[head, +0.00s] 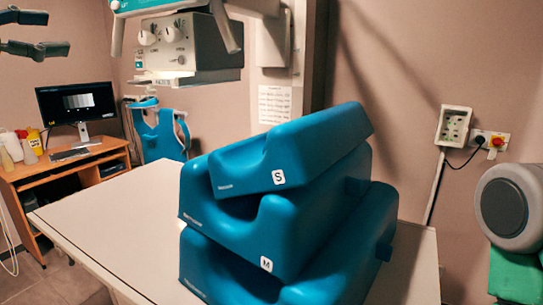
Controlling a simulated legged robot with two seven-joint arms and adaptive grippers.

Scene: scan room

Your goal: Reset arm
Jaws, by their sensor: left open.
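My left gripper (58,33) is at the top left corner of the head view. Its two dark fingers are spread apart with nothing between them. It is in the air, above and in front of the desk area in the picture, and apart from everything. My right gripper is not in view. A stack of blue foam positioning blocks (268,225) stands on the pale table (110,225) in the middle. The top block (292,147) is marked S and sits tilted. The block under it is marked M.
A grey scanner head (190,50) hangs above the table at upper left. A wooden desk (60,172) with a monitor (77,103) stands at the left. A wall socket box (453,126) is at the right. The table's left part is bare.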

